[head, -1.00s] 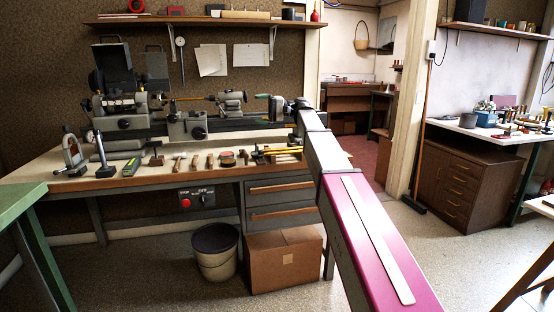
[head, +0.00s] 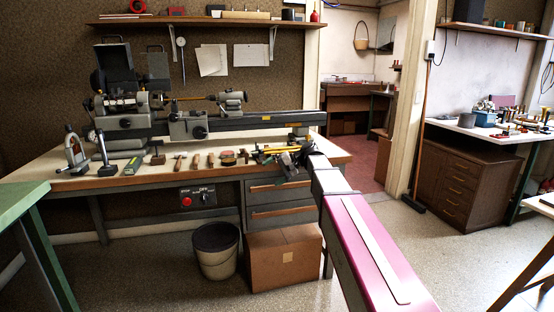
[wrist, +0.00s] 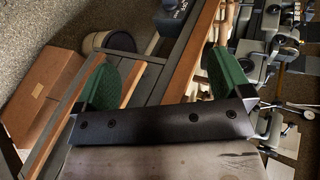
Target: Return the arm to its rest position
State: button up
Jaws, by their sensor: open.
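My arm, with its pink and grey links, reaches from the bottom right of the head view toward the right end of the lathe bench (head: 130,181). My gripper (head: 286,164) shows at the bench's front right edge, above the drawers, partly hidden by my wrist. In the wrist view my gripper (wrist: 164,80) has its two green-padded fingers wide apart. Nothing is between the pads but the view of the bench edge and drawer fronts behind. The gripper is open and empty.
A metal lathe (head: 240,121) and several hand tools stand on the bench. Below are drawers (head: 280,192), a cardboard box (head: 284,258) and a bucket (head: 216,252). A green table (head: 22,197) is at left.

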jog(key=s+d+f+h, duration=0.6)
jog(key=s+d+f, duration=0.4)
jog(key=s+f, duration=0.2)
jog(key=s+d+f+h, duration=0.6)
jog(key=s+d+f, duration=0.4)
jog(key=f, duration=0.7)
jog(key=s, duration=0.3)
jog(key=shift+d+f, duration=0.3)
